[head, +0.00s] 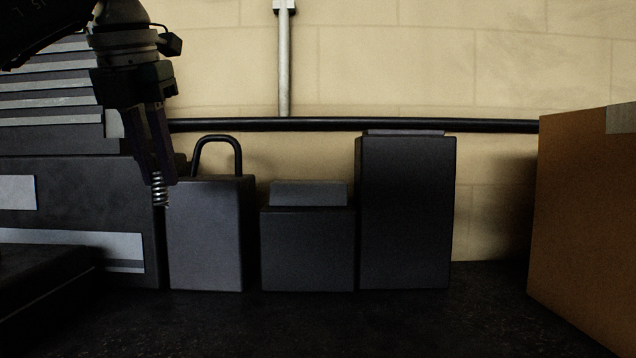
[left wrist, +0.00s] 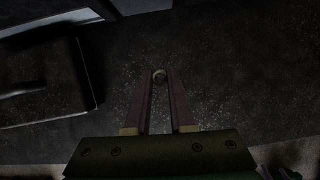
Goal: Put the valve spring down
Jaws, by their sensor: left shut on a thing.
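The valve spring (head: 159,190) is a small light metal coil. My left gripper (head: 158,178) points down at the left of the head view and is shut on the spring, whose coils show below the fingertips. In the left wrist view the spring (left wrist: 159,75) shows end-on as a small round shape between the tips of my left gripper (left wrist: 159,82). Dark speckled ground lies beneath it, and the spring is held above that. My right gripper is in neither view.
A dark box with a looped handle (head: 205,235), a low dark box (head: 307,248) and a tall dark box (head: 405,215) stand in a row. A brown carton (head: 585,210) stands at the right. The dark floor (head: 380,325) in front of the row is clear.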

